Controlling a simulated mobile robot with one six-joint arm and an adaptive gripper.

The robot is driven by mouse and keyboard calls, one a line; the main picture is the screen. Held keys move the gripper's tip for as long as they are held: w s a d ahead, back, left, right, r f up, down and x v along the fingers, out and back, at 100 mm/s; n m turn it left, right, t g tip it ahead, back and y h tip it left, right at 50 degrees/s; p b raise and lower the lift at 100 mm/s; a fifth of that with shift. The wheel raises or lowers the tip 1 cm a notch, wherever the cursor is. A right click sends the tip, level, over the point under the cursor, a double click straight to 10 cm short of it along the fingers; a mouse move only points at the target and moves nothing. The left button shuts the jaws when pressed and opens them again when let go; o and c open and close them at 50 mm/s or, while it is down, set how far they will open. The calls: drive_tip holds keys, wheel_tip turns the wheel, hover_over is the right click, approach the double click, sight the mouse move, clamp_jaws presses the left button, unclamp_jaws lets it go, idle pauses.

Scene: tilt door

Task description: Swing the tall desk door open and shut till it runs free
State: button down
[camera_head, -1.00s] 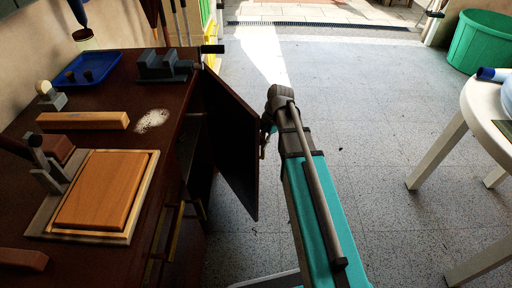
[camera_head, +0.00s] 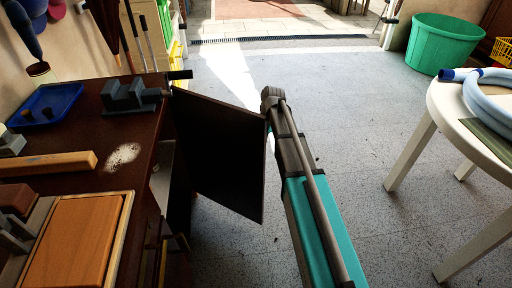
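The tall desk door (camera_head: 219,152) is a dark brown panel on the right side of the dark wooden desk (camera_head: 146,200). It stands partly open, swung out over the floor, with a gap into the dark inside of the desk. My gripper (camera_head: 268,127) is at the door's free right edge, at the end of my teal and grey arm. The fingers are mostly hidden behind the wrist and very small, so I cannot tell whether they touch or grip the door.
On the desk are a vise (camera_head: 130,95), a blue tray (camera_head: 45,105), a wooden bar (camera_head: 48,163) and a wooden board (camera_head: 78,240). A white table (camera_head: 455,125) with a hose stands at right, a green tub (camera_head: 442,44) behind. The floor between is clear.

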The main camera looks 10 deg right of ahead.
drive_tip(key=shift+s+d, duration=0.15)
drive_tip(key=shift+d, duration=0.05)
drive_tip(key=c, duration=1.1)
unclamp_jaws()
drive_tip(key=o, duration=0.5)
drive_tip(key=shift+a, duration=0.15)
